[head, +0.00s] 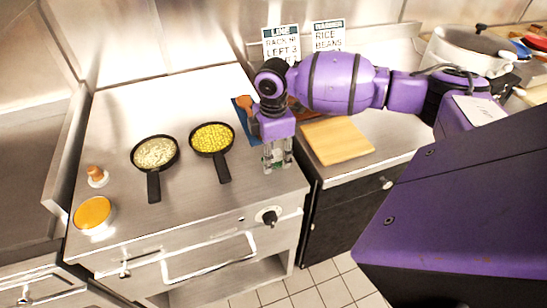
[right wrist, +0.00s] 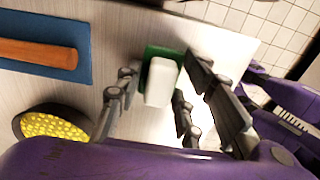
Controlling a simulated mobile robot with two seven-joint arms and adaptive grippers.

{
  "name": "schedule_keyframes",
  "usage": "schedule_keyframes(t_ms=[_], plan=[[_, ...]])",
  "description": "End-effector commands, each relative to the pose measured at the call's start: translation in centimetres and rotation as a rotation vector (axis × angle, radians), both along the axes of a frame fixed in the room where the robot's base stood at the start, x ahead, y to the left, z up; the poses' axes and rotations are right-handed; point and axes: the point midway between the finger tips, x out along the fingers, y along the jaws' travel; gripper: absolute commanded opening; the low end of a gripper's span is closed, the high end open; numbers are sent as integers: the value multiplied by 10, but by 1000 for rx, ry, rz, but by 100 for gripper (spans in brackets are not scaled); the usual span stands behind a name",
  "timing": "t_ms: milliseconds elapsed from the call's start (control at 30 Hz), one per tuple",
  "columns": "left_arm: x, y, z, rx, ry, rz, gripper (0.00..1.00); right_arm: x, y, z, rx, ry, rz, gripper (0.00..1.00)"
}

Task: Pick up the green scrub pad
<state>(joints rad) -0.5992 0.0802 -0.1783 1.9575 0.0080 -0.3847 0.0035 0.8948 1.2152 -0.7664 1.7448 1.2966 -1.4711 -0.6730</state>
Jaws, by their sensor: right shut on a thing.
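The green scrub pad (right wrist: 153,53) shows in the right wrist view as a green edge around a white block, which is its upper part or sits on it. My right gripper (right wrist: 150,103) has its fingers on either side of the white block and is shut on the pad. In the head view my right gripper (head: 277,158) points down at the right front of the steel counter, and the pad is mostly hidden between its fingers. I cannot tell whether the pad touches the counter. My left gripper is not in view.
Two dark pans (head: 155,153) (head: 212,138) stand left of the gripper, the right one holding yellow food. A blue mat (right wrist: 40,55) with a wooden-handled tool (right wrist: 38,53) lies behind the gripper. A wooden board (head: 337,141) lies to the right. The counter's front edge is close.

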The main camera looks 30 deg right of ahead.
Motion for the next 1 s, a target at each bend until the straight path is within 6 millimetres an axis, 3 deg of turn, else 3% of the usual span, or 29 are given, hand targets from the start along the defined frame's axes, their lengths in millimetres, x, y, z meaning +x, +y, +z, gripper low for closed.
schedule_keyframes(t_ms=[233, 400, 700, 1000], plan=[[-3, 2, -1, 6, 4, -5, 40, 1, 0, 10, 0, -2, 0, 9], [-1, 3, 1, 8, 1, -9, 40, 1, 0, 34, 0, -3, 0, 9], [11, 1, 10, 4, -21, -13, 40, -27, 45, 96, 0, -7, 6, 9], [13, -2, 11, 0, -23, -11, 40, -64, 100, 122, 1, -2, 4, 9]])
